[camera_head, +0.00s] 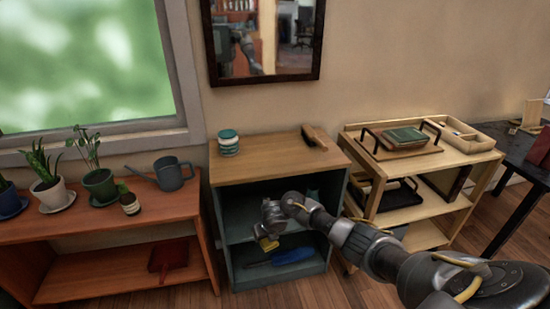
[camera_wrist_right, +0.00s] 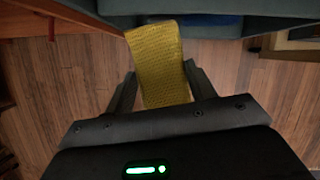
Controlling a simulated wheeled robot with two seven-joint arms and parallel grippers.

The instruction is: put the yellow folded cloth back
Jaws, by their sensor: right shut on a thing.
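The yellow folded cloth (camera_wrist_right: 156,62) is between the two fingers of my right gripper (camera_wrist_right: 160,92), which is shut on it in the right wrist view. In the head view the cloth (camera_head: 268,244) shows small below my right gripper (camera_head: 266,230), in front of the open teal cabinet (camera_head: 228,255). The cloth is at about the height of the cabinet's lower compartment. I cannot tell whether it touches the cabinet. My left gripper is not in view.
A blue object (camera_head: 293,256) lies on the cabinet's lower shelf. Stacked round containers (camera_head: 228,142) and a brush (camera_head: 315,137) are on its top. An orange shelf with plants and a watering can (camera_head: 170,174) stands left; a light wood shelf (camera_head: 425,207) stands right.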

